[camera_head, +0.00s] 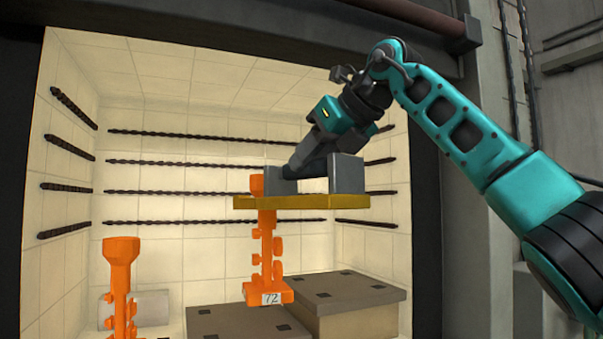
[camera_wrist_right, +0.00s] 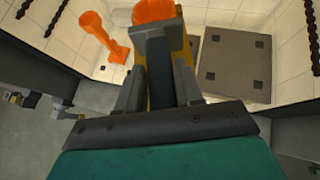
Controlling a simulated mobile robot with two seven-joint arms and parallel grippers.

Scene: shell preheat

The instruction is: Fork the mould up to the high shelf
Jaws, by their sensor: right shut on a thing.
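An orange mould (camera_head: 267,245) with a "72" tag on its base hangs upright in the yellow fork (camera_head: 310,202). Its orange cup shows above the fork, and its stem and base hang below. My right gripper (camera_head: 310,182) is shut on the fork, whose dark handle (camera_wrist_right: 158,70) sits between the fingers in the wrist view. The mould's cup (camera_wrist_right: 155,10) is at the top there. The high shelf (camera_head: 365,290) is the taller grey-brown block at the right. The mould's base appears near its left edge; I cannot tell the gap between them.
A lower grey-brown block (camera_head: 225,322) stands left of the high shelf. A second orange mould (camera_head: 121,275) stands at the left, also in the wrist view (camera_wrist_right: 103,35). The tiled chamber has dark twisted heating rods (camera_head: 180,164) along its walls.

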